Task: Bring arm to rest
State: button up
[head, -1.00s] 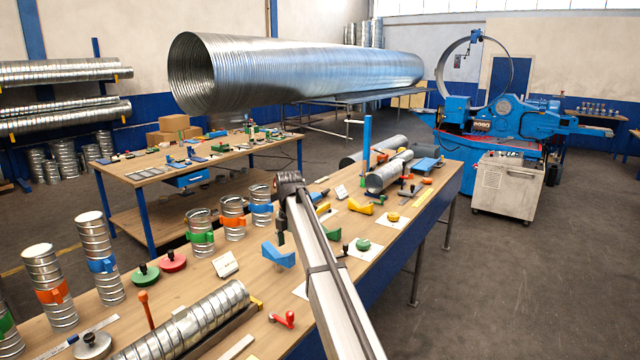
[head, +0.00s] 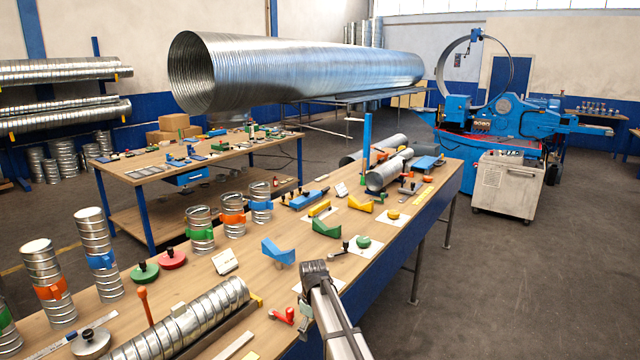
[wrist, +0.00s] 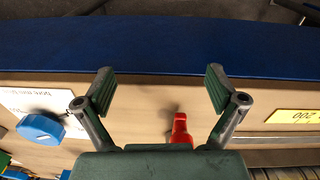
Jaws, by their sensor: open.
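My gripper (wrist: 160,88) is open and empty in the wrist view, its two fingers wide apart. A dark blue bench front and a wooden top strip lie beyond the fingers. In the head view my arm ends low in the picture, over the front edge of the long workbench (head: 225,262). The fingers are hard to make out there. A red handled piece (head: 284,315) lies on the bench just left of my arm. It also shows between the fingers in the wrist view (wrist: 181,130), apart from them.
A blue knob (wrist: 40,128) and a yellow label (wrist: 302,122) flank the gripper. A ribbed duct (head: 190,325) lies left on the bench; a blue angled block (head: 277,251) stands behind my arm. Open floor (head: 480,290) is to the right.

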jog(key=s+d+f+m+g+b, duration=0.15)
jog(key=s+d+f+m, duration=0.35)
jog(key=s+f, duration=0.85)
jog(key=s+d+f+m+g+b, duration=0.15)
jog(key=s+d+f+m, duration=0.4)
jog(key=s+f, duration=0.85)
jog(key=s+d+f+g+b, duration=0.1)
jog(key=s+d+f, duration=0.2)
jog(key=s, duration=0.7)
jog(key=s+d+f+g+b, duration=0.2)
jog(key=s+f, duration=0.4)
jog(key=s, duration=0.5)
jog(key=s+d+f+m+g+b, duration=0.1)
jog(key=s+d+f+b, duration=0.1)
jog(key=s, duration=0.8)
notch_tip(320, 180, down, 2)
jog(key=shift+s+d+f, duration=0.15)
jog(key=shift+d+f, duration=0.05)
jog(key=shift+d, duration=0.7)
